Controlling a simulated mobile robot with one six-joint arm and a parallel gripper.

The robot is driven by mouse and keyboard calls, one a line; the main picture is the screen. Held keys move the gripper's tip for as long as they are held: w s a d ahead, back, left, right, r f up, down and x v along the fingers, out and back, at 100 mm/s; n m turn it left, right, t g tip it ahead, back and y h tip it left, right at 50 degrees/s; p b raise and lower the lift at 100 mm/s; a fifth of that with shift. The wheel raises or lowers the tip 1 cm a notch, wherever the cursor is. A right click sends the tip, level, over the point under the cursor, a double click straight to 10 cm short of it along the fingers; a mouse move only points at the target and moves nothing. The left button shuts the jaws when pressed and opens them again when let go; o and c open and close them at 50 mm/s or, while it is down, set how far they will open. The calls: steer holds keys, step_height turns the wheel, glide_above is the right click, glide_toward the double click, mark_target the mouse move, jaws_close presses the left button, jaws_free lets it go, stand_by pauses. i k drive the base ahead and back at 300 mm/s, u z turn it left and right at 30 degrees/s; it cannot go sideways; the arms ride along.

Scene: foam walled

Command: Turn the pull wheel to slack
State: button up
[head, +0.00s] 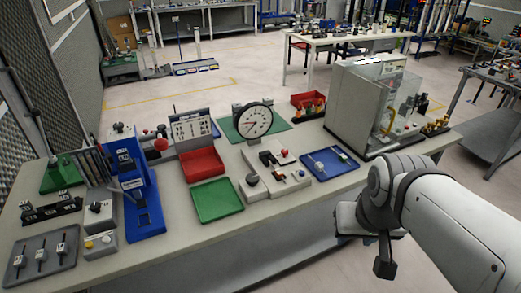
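I cannot pick out a thing that is surely the pull wheel, and no "slack" marking is readable. A round white dial (254,121) with a dark rim and a red pointer stands upright at the middle of the bench. In front of it is a pale block fixture (275,172) with a dark round knob (252,179) at its left and a red knob at its back. A blue press-like device (137,180) stands further left, with a red ball near its top. My gripper (366,240) hangs at the bench's front edge, right of these, touching none of them; its fingers are partly hidden.
On the bench (235,233) are a red tray (208,167), a green tray (216,200), a blue tray (331,162) and a grey tray (42,256). A clear-fronted cabinet (352,105) stands at the right behind my arm. The front strip of bench is clear.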

mark_target(252, 180)
steer(key=i, duration=0.85)
steer(key=z, duration=0.05)
